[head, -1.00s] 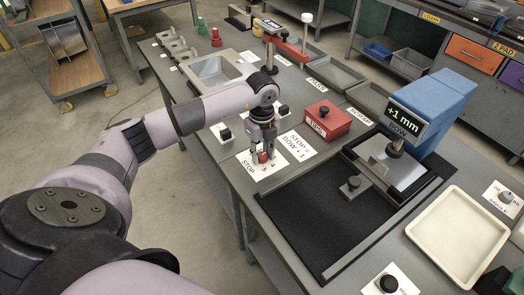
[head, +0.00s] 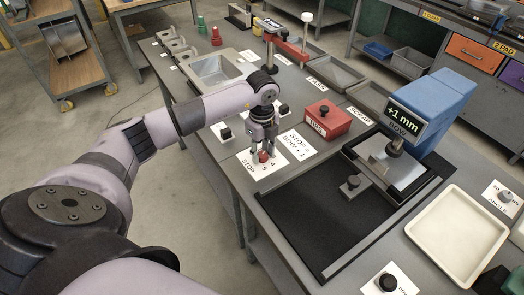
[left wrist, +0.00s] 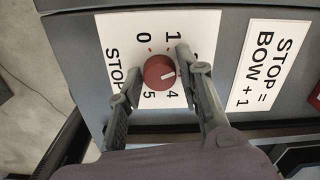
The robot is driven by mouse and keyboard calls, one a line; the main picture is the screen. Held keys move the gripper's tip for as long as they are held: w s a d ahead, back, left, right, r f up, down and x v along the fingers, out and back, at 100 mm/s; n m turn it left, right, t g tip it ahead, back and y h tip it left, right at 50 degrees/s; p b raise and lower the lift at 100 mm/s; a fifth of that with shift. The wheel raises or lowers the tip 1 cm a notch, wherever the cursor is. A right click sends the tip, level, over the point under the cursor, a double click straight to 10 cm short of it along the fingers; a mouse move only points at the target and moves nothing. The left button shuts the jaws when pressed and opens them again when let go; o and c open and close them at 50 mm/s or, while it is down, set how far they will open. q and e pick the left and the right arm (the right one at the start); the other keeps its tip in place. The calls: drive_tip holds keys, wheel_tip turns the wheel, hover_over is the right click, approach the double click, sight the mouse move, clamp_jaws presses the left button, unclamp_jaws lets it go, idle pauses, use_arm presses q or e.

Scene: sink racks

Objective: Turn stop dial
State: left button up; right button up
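The red stop dial (head: 264,156) sits on a white card marked STOP with numbers around it. In the left wrist view the dial (left wrist: 159,72) has a white pointer line aimed to the right, toward numbers partly hidden by a finger; 0, 1, 4 and 5 are readable. My left gripper (head: 263,151) is over the dial, its fingers (left wrist: 158,72) apart on either side of it. Gaps show between the fingers and the knob, so it looks open. A sign (head: 297,145) reads STOP = BOW + 1. The BOW display (head: 405,115) reads +1 mm. My right gripper is out of view.
A black knob (head: 226,133) stands close left of my gripper, with another behind it. A red box (head: 327,119) is to the right. A black mat (head: 320,215) with a metal fixture lies in front, and a cream tray (head: 458,238) is at right.

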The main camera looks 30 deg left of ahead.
sight(262, 154)
use_arm(q)
drive_tip(key=o, duration=0.3)
wheel_tip(262, 154, up, 12)
idle(0.7)
drive_tip(key=shift+f, duration=0.1)
